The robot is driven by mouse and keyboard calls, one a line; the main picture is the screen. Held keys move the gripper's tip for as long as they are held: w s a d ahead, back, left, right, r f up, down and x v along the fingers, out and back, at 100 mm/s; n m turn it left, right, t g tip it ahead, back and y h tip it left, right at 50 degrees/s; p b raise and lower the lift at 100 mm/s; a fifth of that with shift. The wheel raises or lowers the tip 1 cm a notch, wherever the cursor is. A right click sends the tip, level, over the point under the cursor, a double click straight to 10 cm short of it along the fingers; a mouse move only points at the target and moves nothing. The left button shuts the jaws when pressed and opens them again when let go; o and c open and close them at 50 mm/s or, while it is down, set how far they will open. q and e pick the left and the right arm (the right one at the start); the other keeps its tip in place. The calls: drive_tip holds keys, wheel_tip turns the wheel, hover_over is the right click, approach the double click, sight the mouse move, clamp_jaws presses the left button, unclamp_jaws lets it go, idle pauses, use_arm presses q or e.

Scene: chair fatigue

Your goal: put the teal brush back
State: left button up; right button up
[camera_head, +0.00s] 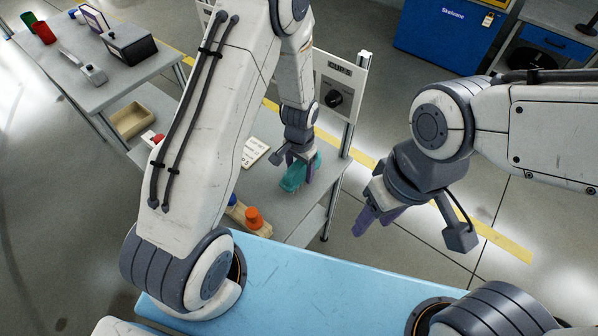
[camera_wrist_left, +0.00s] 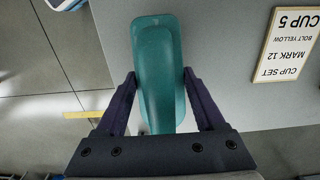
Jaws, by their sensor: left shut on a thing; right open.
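The teal brush (camera_head: 294,176) is at the near right part of the grey table (camera_head: 283,210). My left gripper (camera_head: 302,167) is shut on it. In the left wrist view the brush (camera_wrist_left: 158,70) lies lengthwise between the two purple fingers of my left gripper (camera_wrist_left: 160,100), its rounded end pointing away over the grey surface. I cannot tell whether the brush touches the table. My right gripper (camera_head: 378,215) is open and empty, over the floor to the right of the table.
A sign card (camera_head: 255,151) lies on the table left of the brush; it also shows in the left wrist view (camera_wrist_left: 290,45). An orange knob-like part (camera_head: 254,218) stands on a wooden block near the front. A wooden tray (camera_head: 132,120) is further left.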

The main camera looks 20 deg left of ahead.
use_arm(q)
drive_tip(key=shift+f, duration=0.75)
drive_tip(key=shift+f, duration=0.2)
drive_tip(key=o, duration=1.3)
drive_tip(key=shift+r, duration=0.1)
